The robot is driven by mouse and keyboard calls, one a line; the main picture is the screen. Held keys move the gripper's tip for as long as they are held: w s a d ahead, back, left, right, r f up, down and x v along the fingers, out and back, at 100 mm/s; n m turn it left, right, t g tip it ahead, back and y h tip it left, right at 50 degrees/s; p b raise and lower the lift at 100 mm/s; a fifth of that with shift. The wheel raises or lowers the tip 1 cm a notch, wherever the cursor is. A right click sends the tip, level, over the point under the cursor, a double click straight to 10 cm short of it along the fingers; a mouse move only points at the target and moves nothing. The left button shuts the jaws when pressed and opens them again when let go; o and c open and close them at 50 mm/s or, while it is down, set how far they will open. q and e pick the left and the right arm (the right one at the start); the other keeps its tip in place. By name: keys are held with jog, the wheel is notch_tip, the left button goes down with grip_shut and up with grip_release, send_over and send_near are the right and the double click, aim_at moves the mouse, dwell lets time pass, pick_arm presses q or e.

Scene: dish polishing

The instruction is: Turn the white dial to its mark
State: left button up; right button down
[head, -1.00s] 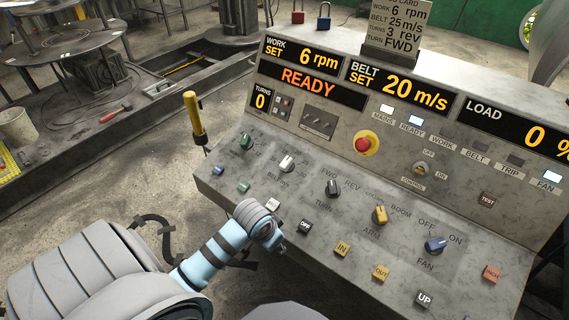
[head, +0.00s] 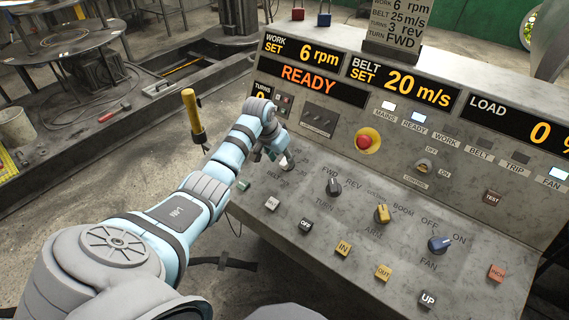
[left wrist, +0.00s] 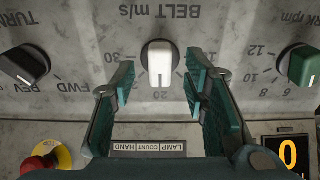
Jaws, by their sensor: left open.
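The white dial (left wrist: 160,62) sits under the "BELT m/s" label in the left wrist view, with its pointer near the 20 on its scale. My left gripper (left wrist: 159,84) is open, with one teal finger to each side of the dial. The belt display (head: 403,86) reads 20 m/s. The card (head: 397,22) reads belt 25 m/s. My right gripper is not in view.
A black dial (left wrist: 24,65) and a green dial (left wrist: 303,66) flank the white one in the left wrist view. A red emergency button (head: 368,140) stands up from the panel.

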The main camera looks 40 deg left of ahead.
aim_at(285, 161)
pick_arm(q)
jog(key=x, duration=0.3)
jog(key=shift+b, duration=0.35)
jog(key=shift+c, duration=0.6)
grip_shut()
